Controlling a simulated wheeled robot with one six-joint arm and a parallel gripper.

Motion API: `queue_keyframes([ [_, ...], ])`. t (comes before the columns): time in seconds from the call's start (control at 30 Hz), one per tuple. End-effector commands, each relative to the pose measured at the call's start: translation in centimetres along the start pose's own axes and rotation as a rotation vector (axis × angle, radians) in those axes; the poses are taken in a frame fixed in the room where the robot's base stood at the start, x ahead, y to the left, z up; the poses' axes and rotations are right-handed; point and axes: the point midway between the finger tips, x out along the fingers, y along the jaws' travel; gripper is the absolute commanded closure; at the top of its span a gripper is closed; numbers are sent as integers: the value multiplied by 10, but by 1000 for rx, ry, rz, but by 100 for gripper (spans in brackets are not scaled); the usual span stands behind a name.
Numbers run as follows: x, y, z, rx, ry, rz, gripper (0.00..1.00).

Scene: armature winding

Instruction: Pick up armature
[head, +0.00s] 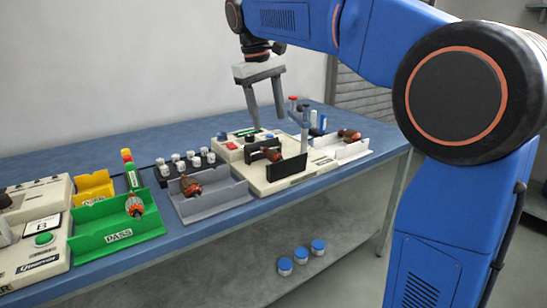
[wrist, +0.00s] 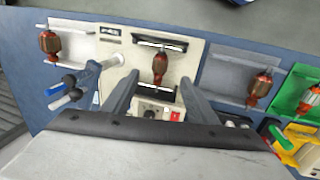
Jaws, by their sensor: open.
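My gripper (head: 267,121) is open and empty, pointing down above the cream winding machine (head: 262,187). In the wrist view, my gripper (wrist: 157,88) has its fingers apart, either side of the picture position of one armature (wrist: 160,66), copper-brown with a shaft, held in that machine between dark plates. This armature also shows in the head view (head: 271,155), below the fingers and not touching them. Other armatures lie in the white tray (head: 349,134), the grey tray (head: 190,187) and the green PASS tray (head: 135,206).
Small silver-white cylinders (head: 186,160) stand behind the grey tray. A yellow bin (head: 93,188) and a tester with a green button (head: 43,240) are at left.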

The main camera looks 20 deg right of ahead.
Motion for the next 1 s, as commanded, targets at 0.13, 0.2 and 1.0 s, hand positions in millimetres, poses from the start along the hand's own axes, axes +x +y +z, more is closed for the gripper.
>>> queue_keyframes([
  [0.13,27,0,1,1,-2,0,47],
  [0.2,39,0,1,1,-2,0,47],
  [1.0,122,-1,-10,1,0,0,47],
])
